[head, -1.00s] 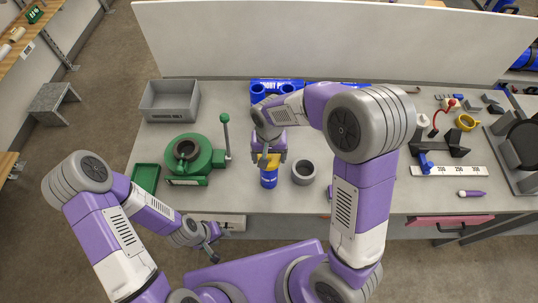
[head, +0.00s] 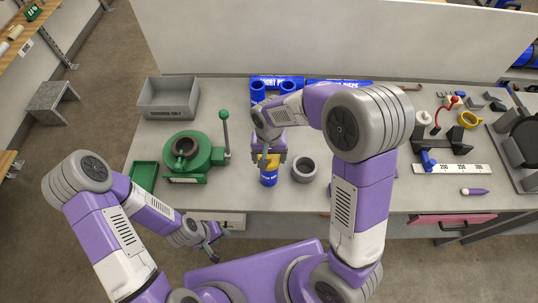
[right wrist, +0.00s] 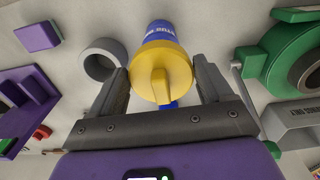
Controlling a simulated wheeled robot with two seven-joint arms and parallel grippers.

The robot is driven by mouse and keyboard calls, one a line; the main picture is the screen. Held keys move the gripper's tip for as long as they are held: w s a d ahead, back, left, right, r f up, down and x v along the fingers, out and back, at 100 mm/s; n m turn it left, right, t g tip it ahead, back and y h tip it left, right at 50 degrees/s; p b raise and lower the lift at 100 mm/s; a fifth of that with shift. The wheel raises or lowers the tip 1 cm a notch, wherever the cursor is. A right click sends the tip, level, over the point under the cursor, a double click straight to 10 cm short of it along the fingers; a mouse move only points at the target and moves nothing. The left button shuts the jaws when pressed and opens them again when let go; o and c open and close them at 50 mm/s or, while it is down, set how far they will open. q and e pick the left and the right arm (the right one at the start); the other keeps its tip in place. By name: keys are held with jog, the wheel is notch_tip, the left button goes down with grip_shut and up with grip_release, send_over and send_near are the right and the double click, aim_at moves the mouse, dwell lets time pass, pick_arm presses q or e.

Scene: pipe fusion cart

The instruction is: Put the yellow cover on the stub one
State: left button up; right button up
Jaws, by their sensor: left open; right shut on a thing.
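The yellow cover (head: 273,160) sits at the top end of a blue cylinder with white lettering (head: 268,179), which stands upright on the bench. In the right wrist view the cover (right wrist: 164,72) shows its raised ridge, with the blue cylinder (right wrist: 159,31) behind it. Whether the cover is fully seated cannot be told. The lettering is too small to read surely. My right gripper (head: 269,157) reaches down from above and is shut on the yellow cover, one finger on each side. My left gripper (head: 214,242) is open and empty, low in front of the bench.
A grey ring (head: 305,169) stands close right of the blue cylinder. A green machine with a lever (head: 190,157) and a green tray (head: 144,175) are to the left. A grey bin (head: 168,99) and blue racks (head: 277,84) stand behind. A ruler strip (head: 450,168) lies at right.

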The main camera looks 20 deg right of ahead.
jog(key=shift+f+b, duration=0.4)
jog(key=shift+f, duration=0.15)
jog(key=o, duration=0.9)
jog(key=shift+r, duration=3.75)
